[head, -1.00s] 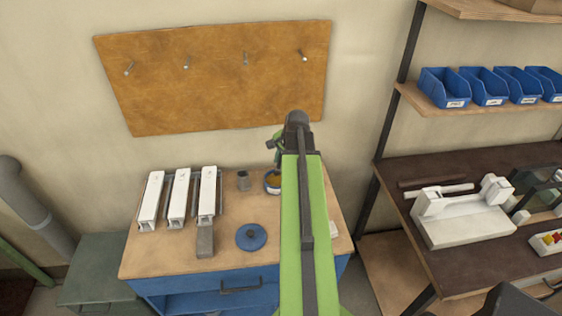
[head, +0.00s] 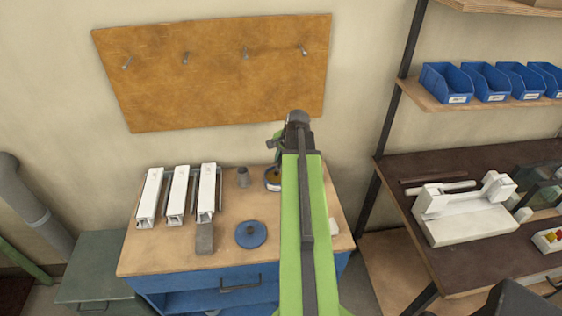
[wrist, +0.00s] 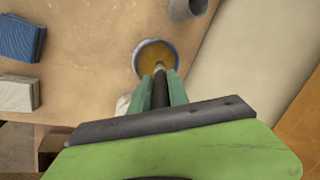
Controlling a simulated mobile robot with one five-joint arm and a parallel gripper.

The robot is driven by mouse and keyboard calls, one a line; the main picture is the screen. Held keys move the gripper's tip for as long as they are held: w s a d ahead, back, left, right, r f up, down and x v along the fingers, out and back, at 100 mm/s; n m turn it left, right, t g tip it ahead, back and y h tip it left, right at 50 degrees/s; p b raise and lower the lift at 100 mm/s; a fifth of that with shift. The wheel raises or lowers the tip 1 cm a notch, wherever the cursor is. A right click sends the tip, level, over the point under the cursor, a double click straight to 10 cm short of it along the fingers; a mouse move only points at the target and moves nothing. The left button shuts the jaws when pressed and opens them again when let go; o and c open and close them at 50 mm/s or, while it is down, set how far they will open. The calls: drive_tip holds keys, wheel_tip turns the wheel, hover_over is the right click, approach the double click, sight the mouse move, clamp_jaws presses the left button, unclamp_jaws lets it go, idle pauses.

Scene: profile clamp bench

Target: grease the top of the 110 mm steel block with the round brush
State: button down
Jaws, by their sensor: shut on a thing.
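My gripper (wrist: 160,88) is shut on the dark handle of the round brush (wrist: 160,92). The brush points down at an open tin of amber grease (wrist: 155,60) with a blue-grey rim. Its tip is at the tin in the picture; I cannot tell whether it touches the grease. In the head view my gripper (head: 277,147) is half hidden behind my green arm, just above the tin (head: 271,178), and the brush cannot be made out. A grey block (head: 204,238), likely the steel block, lies on the bench at the front end of a white profile; its length cannot be read.
Several white profiles (head: 178,194) stand at the bench's left. A grey cup (head: 243,177) stands left of the tin. A round blue lid (head: 251,234) lies right of the block. A pegboard (head: 215,75) hangs behind. Shelving with blue bins (head: 485,82) stands right.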

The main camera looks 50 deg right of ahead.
drive_tip(key=shift+f+b, duration=0.6)
idle(1.2)
wheel_tip(320, 180, up, 7)
drive_tip(key=p, duration=0.7)
drive_tip(key=shift+r, duration=0.1)
idle(0.4)
